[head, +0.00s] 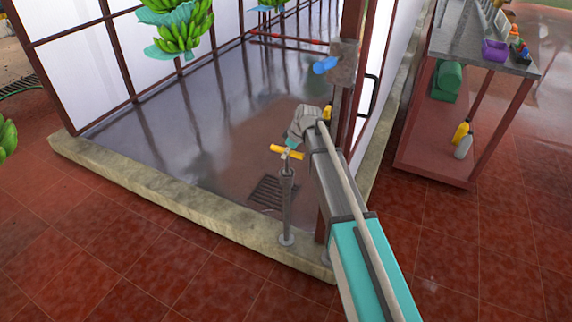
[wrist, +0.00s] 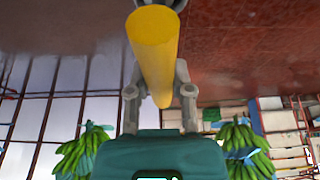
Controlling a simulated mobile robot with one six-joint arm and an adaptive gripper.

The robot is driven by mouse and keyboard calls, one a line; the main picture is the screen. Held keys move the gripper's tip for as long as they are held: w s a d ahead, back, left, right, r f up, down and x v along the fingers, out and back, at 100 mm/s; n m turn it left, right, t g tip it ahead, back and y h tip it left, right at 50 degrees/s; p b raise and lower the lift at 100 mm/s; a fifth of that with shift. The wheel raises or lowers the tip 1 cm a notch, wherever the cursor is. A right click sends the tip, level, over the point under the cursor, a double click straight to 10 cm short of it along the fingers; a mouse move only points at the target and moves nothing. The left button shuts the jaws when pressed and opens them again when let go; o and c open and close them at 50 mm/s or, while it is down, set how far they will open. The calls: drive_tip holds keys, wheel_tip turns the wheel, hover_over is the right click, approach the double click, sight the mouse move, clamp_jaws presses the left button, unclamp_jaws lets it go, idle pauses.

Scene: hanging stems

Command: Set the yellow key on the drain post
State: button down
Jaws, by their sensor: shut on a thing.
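The yellow key (head: 287,152) has a thick yellow crossbar and shows just above the top of the drain post in the head view. My gripper (head: 292,146) is shut on the crossbar from behind. In the wrist view the crossbar (wrist: 155,50) runs lengthwise between my two grey fingers (wrist: 158,96). The drain post (head: 287,205) is a grey upright pipe with a round foot on the curb. The key looks roughly in line above it. I cannot tell whether the key's lower end is touching or seated on the post.
A drain grate (head: 270,193) lies in the wet floor behind the post. The pale curb (head: 180,200) runs along the front. A blue-handled fitting (head: 326,65) sits on the column at right. Green banana bunches (head: 180,28) hang at upper left. A shelf bench (head: 440,165) stands at right.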

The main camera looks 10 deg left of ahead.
drive_tip(key=shift+r+p, duration=2.55)
drive_tip(key=shift+r, duration=0.1)
